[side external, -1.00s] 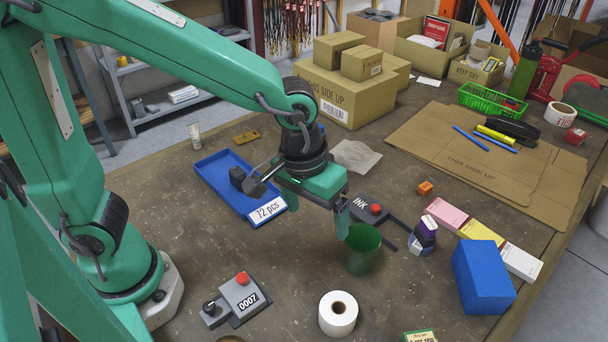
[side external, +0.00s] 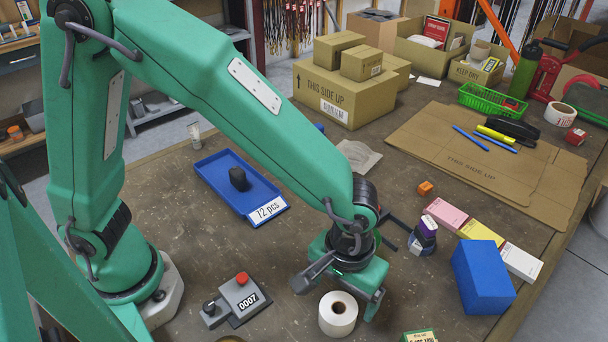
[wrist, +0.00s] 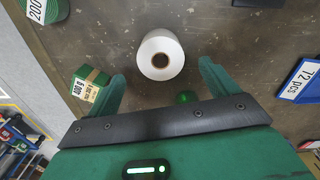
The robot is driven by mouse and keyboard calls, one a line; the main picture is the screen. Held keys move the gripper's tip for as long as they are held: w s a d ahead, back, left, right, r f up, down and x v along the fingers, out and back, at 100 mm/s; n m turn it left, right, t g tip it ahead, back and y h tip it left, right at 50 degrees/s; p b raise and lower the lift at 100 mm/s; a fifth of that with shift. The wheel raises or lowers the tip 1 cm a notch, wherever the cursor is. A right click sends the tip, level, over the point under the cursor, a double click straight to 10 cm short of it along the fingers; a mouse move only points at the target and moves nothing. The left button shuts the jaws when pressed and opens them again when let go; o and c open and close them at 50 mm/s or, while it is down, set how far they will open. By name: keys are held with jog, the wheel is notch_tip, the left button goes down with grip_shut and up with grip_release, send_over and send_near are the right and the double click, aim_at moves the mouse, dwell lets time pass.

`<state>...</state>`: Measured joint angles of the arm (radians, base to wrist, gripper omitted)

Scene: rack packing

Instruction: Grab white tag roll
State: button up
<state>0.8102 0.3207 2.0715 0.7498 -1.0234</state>
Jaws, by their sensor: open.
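The white tag roll (side external: 338,313) stands on end on the brown bench at the front, its core hole facing up. It also shows in the wrist view (wrist: 161,72), centred just beyond the fingertips. My gripper (wrist: 163,78) is open and empty, its two green fingers spread to either side of the roll's line. In the side external view my gripper is low over the bench, just behind and to the right of the roll. The far finger is partly hidden there, and I cannot tell whether either finger touches the roll.
The grey counter (side external: 238,299) stands left of the roll. A green labelled box (wrist: 90,82) is near the left finger. The blue tray (side external: 207,170) holds a dark object. The ink pad stack (side external: 423,235), small cartons (side external: 446,214) and blue block (side external: 482,277) lie to the right.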

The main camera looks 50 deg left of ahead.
aim_at(338, 311)
jog(key=shift+f, duration=0.65)
jog(key=shift+f, duration=0.1)
jog(key=shift+s+f, duration=0.1)
jog(key=shift+f, duration=2.4)
jog(key=c, duration=1.1)
